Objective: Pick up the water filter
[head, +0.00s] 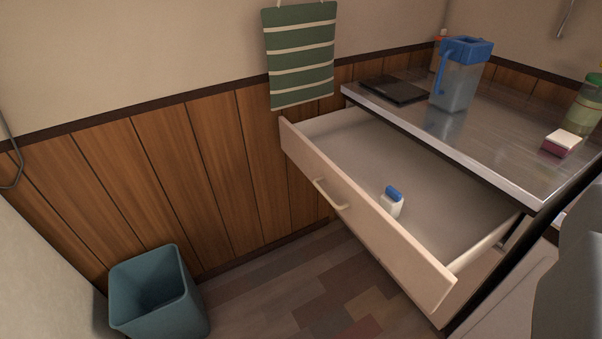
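A small white cartridge with a blue top, which looks like the water filter (391,206), stands in the open drawer (340,150). It is close behind the drawer's front panel, near the middle of its width. A clear pitcher with a blue lid and handle (456,90) stands on the metal counter above the drawer. The fingers of my gripper are not in view, and nothing is seen touching the filter.
The drawer front has a pale handle (331,195). The counter (480,140) overhangs the drawer's rear. On it are a dark flat object (394,90), a pink-and-white block (561,143) and a green-lidded jar (587,106). A teal bin (160,297) stands at lower left. Floor (290,295) before the drawer is clear.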

